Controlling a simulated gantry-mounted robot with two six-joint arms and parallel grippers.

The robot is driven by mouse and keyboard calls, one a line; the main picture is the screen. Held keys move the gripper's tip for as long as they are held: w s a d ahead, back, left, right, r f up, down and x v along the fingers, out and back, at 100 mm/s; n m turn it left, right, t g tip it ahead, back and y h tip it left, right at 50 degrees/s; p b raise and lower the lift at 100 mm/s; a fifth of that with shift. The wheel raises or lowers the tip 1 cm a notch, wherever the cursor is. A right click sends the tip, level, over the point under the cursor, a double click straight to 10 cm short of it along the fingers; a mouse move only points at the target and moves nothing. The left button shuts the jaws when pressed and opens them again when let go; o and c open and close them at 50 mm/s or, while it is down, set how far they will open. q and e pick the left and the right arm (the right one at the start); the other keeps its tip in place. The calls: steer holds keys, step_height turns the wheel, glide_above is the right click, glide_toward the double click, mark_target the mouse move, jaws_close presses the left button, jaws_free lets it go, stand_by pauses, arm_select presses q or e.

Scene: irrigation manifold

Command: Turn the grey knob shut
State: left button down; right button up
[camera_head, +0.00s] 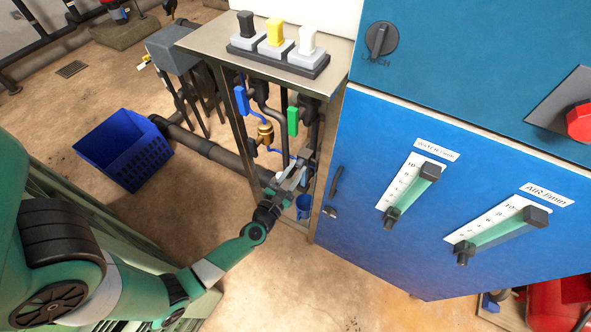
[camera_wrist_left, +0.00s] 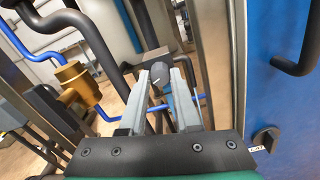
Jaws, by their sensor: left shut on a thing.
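The grey knob (camera_wrist_left: 158,73) is dark and round, with a pale mark on its face, in the left wrist view. It sits between the tips of my left gripper (camera_wrist_left: 163,82), which is shut on it. In the head view my left gripper (camera_head: 300,168) reaches into the open-fronted metal frame beside the blue cabinet, and its fingers hide the knob there. My right gripper is in neither view.
Blue (camera_head: 241,100) and green (camera_head: 293,121) valve handles and a brass fitting (camera_head: 265,133) are close above my left gripper. The blue cabinet (camera_head: 352,150) stands just right. A blue crate (camera_head: 123,150) is on the floor at left. Open floor lies in front.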

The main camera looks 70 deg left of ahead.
arm_select(q)
steer(key=m+p, duration=0.1)
steer(key=m, duration=0.4)
steer(key=shift+r+m, duration=0.1)
steer(key=shift+m, duration=0.3)
steer(key=m+p, duration=0.2)
steer(key=m, duration=0.3)
steer(key=m+p, duration=0.1)
steer(key=m, duration=0.5)
steer(key=shift+p, duration=0.4)
steer(key=m+p, duration=0.1)
steer(key=m, duration=0.4)
steer(key=shift+m+p, duration=0.3)
steer(key=c, duration=0.6)
jaws_free()
